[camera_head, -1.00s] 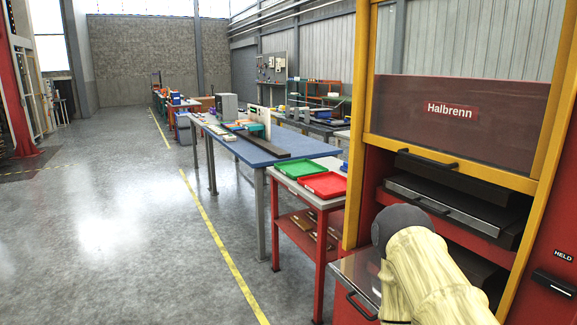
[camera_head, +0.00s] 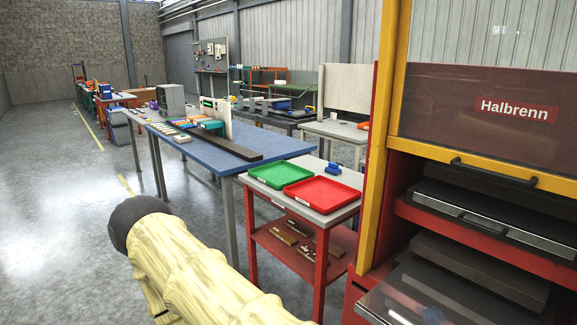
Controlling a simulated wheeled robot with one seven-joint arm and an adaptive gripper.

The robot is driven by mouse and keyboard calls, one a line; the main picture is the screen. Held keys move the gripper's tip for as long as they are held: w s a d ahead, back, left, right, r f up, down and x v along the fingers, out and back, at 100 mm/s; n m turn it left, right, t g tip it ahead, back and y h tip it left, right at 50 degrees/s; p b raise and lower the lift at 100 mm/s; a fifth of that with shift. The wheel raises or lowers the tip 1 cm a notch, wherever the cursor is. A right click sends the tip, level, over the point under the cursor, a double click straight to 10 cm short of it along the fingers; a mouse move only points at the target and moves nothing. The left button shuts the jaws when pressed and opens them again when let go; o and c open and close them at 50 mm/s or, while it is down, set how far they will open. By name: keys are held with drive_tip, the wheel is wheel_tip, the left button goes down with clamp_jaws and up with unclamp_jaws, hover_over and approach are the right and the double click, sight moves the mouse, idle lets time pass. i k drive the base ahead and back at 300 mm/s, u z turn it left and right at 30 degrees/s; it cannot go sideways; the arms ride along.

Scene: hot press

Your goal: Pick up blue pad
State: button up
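A small blue object (camera_head: 333,169) sits on the pale top of the red-framed side table, behind the red tray (camera_head: 322,194) and right of the green tray (camera_head: 282,174). It may be the blue pad; it is too small to tell. The trays look empty. My arm, in a cream cover with a dark rounded joint, reaches in from the bottom at lower left. My gripper is not in view, so what it holds cannot be seen.
The Halbrenn press (camera_head: 490,110) stands close on the right, with dark platens and a pulled-out shelf. The side table (camera_head: 313,215) has brownish pieces on its lower shelf. A long blue workbench (camera_head: 205,150) stands behind. The floor at left is clear.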

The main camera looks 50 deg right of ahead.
sight(333, 168)
drive_tip(key=z, duration=0.3)
drive_tip(key=i, duration=1.05)
drive_tip(key=z, duration=1.45)
drive_tip(key=i, duration=0.55)
drive_tip(key=z, duration=0.6)
drive_tip(key=k, duration=0.95)
drive_tip(key=u, duration=0.8)
drive_tip(key=i, duration=0.55)
drive_tip(key=z, duration=1.6)
drive_tip(key=i, duration=0.4)
drive_tip(key=z, duration=0.15)
